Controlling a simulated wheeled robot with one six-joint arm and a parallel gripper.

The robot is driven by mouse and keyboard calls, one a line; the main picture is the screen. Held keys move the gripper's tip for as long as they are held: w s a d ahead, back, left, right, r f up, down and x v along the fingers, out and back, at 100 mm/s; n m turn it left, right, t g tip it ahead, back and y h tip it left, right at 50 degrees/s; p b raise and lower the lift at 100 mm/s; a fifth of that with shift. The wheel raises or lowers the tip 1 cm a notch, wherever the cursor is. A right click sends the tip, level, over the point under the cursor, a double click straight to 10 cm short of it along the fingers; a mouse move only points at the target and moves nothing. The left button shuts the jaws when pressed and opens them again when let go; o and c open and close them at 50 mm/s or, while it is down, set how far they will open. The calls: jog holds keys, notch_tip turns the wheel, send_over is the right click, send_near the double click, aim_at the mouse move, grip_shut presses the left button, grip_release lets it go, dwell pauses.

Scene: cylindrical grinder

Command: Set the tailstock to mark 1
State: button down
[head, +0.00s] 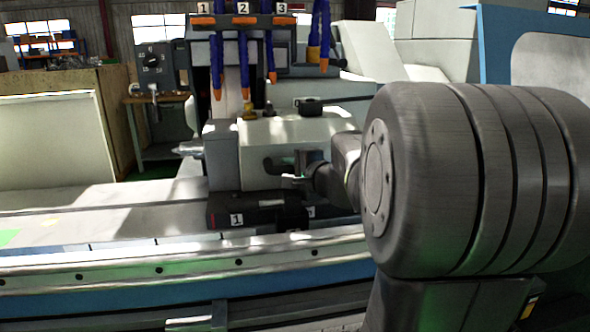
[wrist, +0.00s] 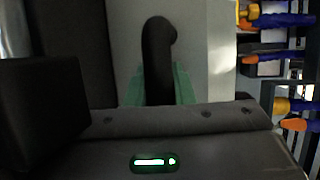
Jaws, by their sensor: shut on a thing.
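The tailstock (head: 285,135) is a pale grey housing in the middle of the head view, with a pointed metal centre (head: 190,149) sticking out to the left. A dark handle (head: 271,166) is on its near face. In the wrist view the handle (wrist: 158,50) is a black curved bar between the green fingers of my gripper (wrist: 158,88). My gripper is shut on it; the wrist hides much of the grip in the head view. Below the tailstock, a dark block carries a white label 1 (head: 236,219). A second label (head: 310,212) beside it is partly hidden.
Orange-tipped blue coolant hoses (head: 243,65) hang under a bar numbered 1 to 3, above the tailstock. A dial panel (head: 152,60) stands behind at the left. The table (head: 95,210) left of the tailstock is clear. My arm covers the right side.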

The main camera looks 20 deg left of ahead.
jog(key=c, duration=1.3)
grip_release()
jog(key=shift+w+d, duration=0.1)
jog(key=shift+d, duration=0.1)
jog(key=shift+o, duration=0.2)
jog(key=shift+d, duration=0.1)
jog(key=v, duration=1.3)
jog(key=shift+s+d, duration=0.2)
jog(key=shift+s, duration=0.05)
jog(key=shift+r, duration=0.1)
